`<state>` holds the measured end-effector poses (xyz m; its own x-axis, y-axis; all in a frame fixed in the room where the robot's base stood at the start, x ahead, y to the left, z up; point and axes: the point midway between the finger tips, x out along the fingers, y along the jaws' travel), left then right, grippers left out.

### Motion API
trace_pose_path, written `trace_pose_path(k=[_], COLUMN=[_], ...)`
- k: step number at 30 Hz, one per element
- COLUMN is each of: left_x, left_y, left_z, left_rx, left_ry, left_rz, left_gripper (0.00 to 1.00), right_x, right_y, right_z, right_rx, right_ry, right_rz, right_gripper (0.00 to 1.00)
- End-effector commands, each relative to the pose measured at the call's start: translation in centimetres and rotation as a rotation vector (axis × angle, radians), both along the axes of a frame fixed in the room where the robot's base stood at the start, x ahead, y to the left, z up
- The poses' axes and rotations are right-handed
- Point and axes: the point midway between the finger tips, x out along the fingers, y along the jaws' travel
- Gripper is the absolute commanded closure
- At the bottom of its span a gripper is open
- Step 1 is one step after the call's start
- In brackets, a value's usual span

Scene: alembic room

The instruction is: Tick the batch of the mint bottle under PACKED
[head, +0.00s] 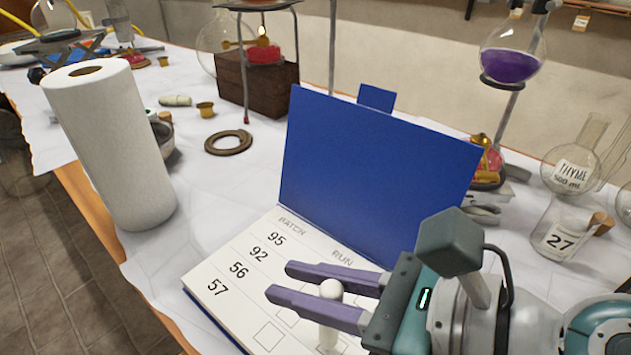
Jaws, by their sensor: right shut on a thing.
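A record book with a blue cover (370,175) stands open on the table. Its white page (222,272) shows the headings BATCH and RUN, the numbers 95, 92, 56 and 57 down the left, and small empty boxes. The PACKED heading is not visible; my right gripper and arm hide part of the page. My right gripper (279,281) is over the page, shut on a white round-topped stick (331,290) held upright. I cannot tell whether its lower end touches the page. No bottle labelled mint is visible. My left gripper is not in view.
A paper towel roll (110,145) stands at the left edge. A purple flask (511,62) hangs behind. A ring (228,144) lies on the white cloth.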

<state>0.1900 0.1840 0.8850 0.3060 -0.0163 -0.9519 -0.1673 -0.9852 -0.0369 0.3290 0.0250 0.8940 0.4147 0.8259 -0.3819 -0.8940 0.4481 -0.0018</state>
Motion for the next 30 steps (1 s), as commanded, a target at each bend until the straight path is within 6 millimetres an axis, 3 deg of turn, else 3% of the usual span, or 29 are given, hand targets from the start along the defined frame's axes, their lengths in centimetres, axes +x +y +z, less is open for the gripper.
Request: trace_pose_path(k=[30], left_x=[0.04], left_y=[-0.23], left_z=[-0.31], left_rx=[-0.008], left_ry=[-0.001], left_rz=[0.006], left_gripper=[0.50], right_x=[0.13], right_y=[-0.82], right_z=[-0.16], right_rx=[-0.003], right_ry=[0.003], right_rz=[0.001], right_gripper=[1.00])
